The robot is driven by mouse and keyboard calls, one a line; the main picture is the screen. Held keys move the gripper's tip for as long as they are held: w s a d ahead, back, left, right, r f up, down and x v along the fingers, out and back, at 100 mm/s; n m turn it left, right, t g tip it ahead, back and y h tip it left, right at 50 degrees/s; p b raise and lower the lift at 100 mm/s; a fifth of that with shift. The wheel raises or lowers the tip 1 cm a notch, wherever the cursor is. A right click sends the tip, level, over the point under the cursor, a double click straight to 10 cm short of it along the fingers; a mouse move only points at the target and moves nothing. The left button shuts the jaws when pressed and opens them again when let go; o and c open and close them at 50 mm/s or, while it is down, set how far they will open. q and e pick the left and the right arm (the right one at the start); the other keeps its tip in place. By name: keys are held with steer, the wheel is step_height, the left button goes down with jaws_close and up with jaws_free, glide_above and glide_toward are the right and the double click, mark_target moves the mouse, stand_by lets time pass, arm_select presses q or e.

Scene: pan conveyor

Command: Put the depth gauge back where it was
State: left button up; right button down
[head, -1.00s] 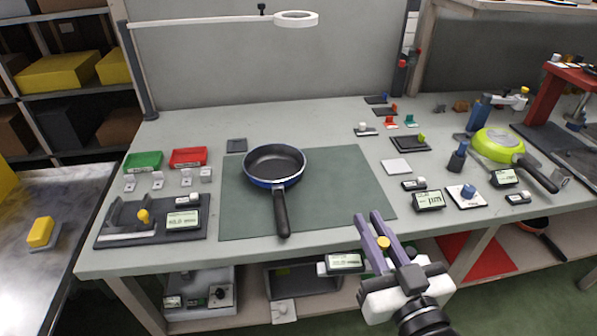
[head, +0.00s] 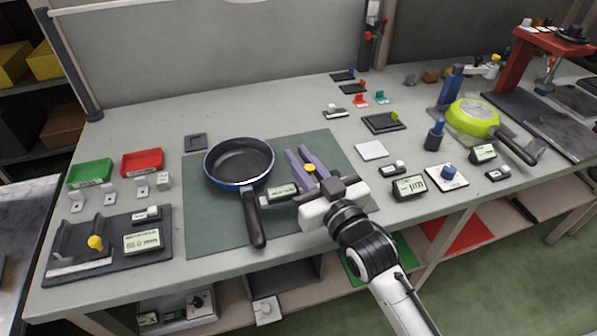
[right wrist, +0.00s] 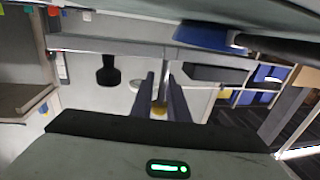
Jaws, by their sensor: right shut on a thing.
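My right gripper (head: 305,160) is shut on the depth gauge, and its purple fingers point away over the green mat. The gauge shows a yellow knob (head: 310,169) between the fingers and a display (head: 283,192) with a white end on its left. The fingers hide part of it. In the right wrist view, the fingers (right wrist: 160,95) have a small yellow piece between them. A blue-rimmed pan (head: 239,160) sits on the mat, left of the gripper, with its black handle towards the front. I cannot tell whether the gauge touches the mat. My left gripper is not in view.
The green mat (head: 215,225) is bare around the pan. A dark fixture (head: 75,268) with a yellow knob and display stands front left, below green and red trays. A pale square pad (head: 371,150), displays and a lime pan (head: 473,117) are at right. A dark pad (head: 196,142) lies behind left.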

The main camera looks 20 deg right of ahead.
steer(key=shift+f, duration=1.6)
steer(key=shift+f, duration=0.15)
steer(key=c, duration=1.7)
jaws_free()
